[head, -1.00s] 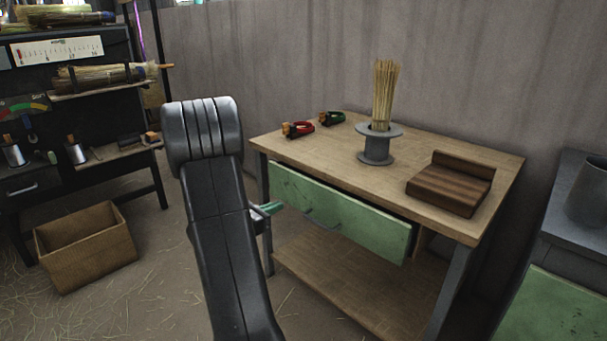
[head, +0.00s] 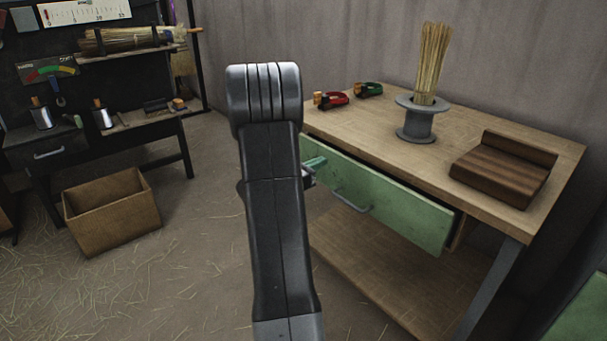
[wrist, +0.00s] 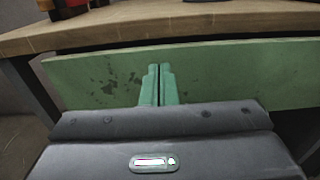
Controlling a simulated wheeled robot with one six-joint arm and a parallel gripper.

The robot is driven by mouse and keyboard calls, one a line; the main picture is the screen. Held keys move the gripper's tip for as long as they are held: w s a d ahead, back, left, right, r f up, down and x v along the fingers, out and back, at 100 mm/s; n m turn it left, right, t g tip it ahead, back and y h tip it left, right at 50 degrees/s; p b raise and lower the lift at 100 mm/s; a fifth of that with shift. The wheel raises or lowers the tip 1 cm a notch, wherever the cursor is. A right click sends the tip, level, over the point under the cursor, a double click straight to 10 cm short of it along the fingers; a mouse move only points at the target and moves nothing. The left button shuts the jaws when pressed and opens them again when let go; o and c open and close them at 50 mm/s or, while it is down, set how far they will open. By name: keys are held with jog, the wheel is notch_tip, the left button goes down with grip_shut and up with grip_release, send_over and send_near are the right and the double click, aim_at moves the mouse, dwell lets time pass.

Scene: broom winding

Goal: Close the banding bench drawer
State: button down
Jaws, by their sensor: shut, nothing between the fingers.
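The banding bench drawer has a scuffed green front (head: 405,212) with a grey bar handle (head: 352,201). It stands part way out from under the wooden bench top (head: 440,150), with a dark gap and its wooden side showing at the right end. In the wrist view the green front (wrist: 235,75) spans the picture below the bench edge. My gripper (wrist: 159,72) has its green fingers shut together and empty, pointing at the drawer front. I cannot tell whether the tips touch it. In the head view my gripper (head: 316,163) is mostly hidden behind my arm, near the drawer's left end.
On the bench top are a grey spool (head: 418,122) holding straw (head: 432,62), a dark wooden block (head: 505,172), and red (head: 331,99) and green (head: 369,89) clamp-like tools.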

aim_at(334, 155)
jog(key=shift+b+x, duration=0.4)
jog(key=shift+x, duration=1.35)
jog(key=x, duration=0.4)
jog(key=shift+w+r, duration=0.1)
jog(key=shift+r, duration=0.1)
